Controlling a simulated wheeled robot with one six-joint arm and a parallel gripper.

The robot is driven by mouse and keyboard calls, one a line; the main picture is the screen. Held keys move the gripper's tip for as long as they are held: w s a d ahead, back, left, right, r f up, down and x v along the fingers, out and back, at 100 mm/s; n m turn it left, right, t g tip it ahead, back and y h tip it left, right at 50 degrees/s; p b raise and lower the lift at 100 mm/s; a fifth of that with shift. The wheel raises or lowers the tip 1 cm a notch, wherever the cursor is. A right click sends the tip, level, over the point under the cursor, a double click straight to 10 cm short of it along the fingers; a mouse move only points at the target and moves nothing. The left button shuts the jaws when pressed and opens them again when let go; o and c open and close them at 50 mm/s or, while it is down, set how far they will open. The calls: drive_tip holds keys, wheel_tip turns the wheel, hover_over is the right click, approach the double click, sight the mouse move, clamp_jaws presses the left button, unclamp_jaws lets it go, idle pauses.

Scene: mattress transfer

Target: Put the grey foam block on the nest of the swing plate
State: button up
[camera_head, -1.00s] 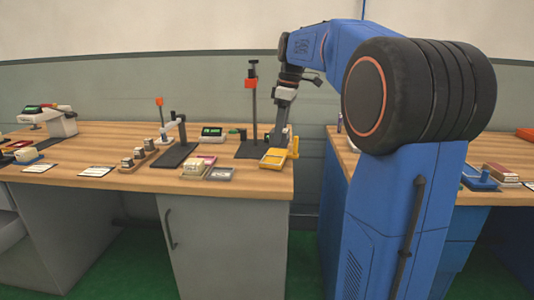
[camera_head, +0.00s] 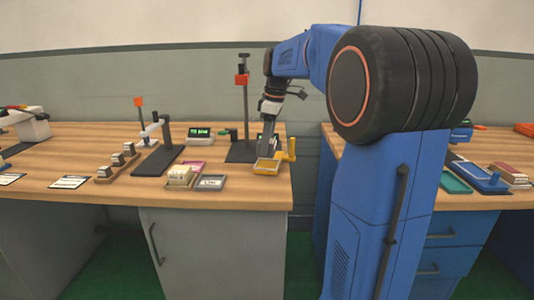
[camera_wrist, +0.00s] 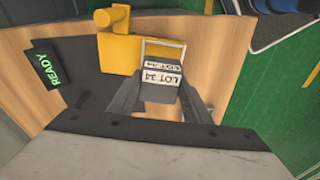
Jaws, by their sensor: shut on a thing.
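The grey foam block (camera_wrist: 158,93), with white "LOT" labels, is between the fingers of my gripper (camera_wrist: 157,101) in the wrist view. My gripper is shut on it. The yellow swing plate (camera_wrist: 118,52) with its raised knob is just beyond the block; a pale-edged frame (camera_wrist: 178,46) on it borders the block's far side. I cannot tell whether the block touches the plate. In the head view my gripper (camera_head: 267,150) points down over the yellow plate (camera_head: 266,170) near the table's right end. The block is not clear there.
A black post with a red clamp (camera_head: 241,80) stands close behind and left of the plate. A READY display (camera_wrist: 47,65) lies left in the wrist view. A grey tray (camera_head: 211,182) and a pale stack of blocks (camera_head: 180,174) lie left of the plate. The table ends just right of it.

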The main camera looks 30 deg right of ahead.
sight(272, 142)
drive_tip(key=shift+f, duration=1.85)
drive_tip(key=shift+f, duration=0.15)
drive_tip(key=o, duration=1)
drive_tip(key=shift+o, duration=0.2)
drive_tip(key=r, duration=0.4)
drive_tip(key=s+d+r, duration=0.1)
drive_tip(key=r, duration=0.7)
drive_tip(key=shift+s+d+r, duration=0.1)
drive_tip(key=shift+s+d, duration=0.05)
drive_tip(key=s+a+f+m+t, duration=0.1)
drive_tip(key=s+a+f+m, duration=0.2)
drive_tip(key=s+a+f, duration=0.2)
drive_tip(key=s+a+f+m+t, duration=0.1)
drive_tip(key=s+a+f+m, duration=0.2)
drive_tip(key=s+a+f, duration=0.3)
drive_tip(key=s+a+f+m+t+h, duration=0.1)
drive_tip(key=s+a+f+m, duration=0.2)
drive_tip(key=s+a+f, duration=0.3)
drive_tip(key=s+f, duration=0.5)
drive_tip(key=s, duration=0.7)
drive_tip(key=shift+f+t, duration=0.3)
drive_tip(key=shift+f, duration=0.1)
